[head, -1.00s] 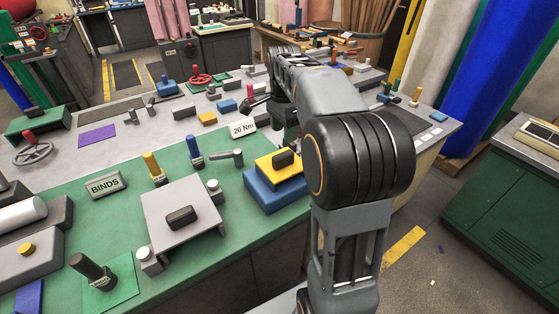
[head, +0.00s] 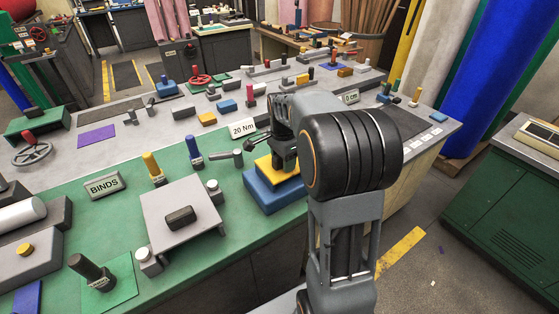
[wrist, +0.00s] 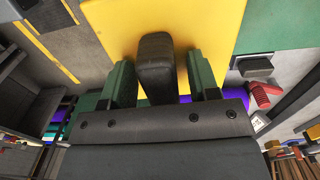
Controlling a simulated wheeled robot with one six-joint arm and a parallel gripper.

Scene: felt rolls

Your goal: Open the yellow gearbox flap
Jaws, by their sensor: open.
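The yellow gearbox flap (head: 268,166) lies flat on top of a blue box (head: 272,196) on the bench. It fills the upper middle of the wrist view as a yellow plate (wrist: 110,22). A dark block handle (wrist: 156,62) stands on the flap. My gripper (wrist: 162,85) is open, with one green finger on each side of the handle and gaps showing between. In the head view my gripper (head: 284,158) is above the flap and hides the handle and part of the flap.
A grey plate (head: 160,212) with its own dark handle stands left of the blue box. Yellow (head: 153,167) and blue (head: 193,152) upright handles and a "20 Nm" sign (head: 242,128) stand nearby.

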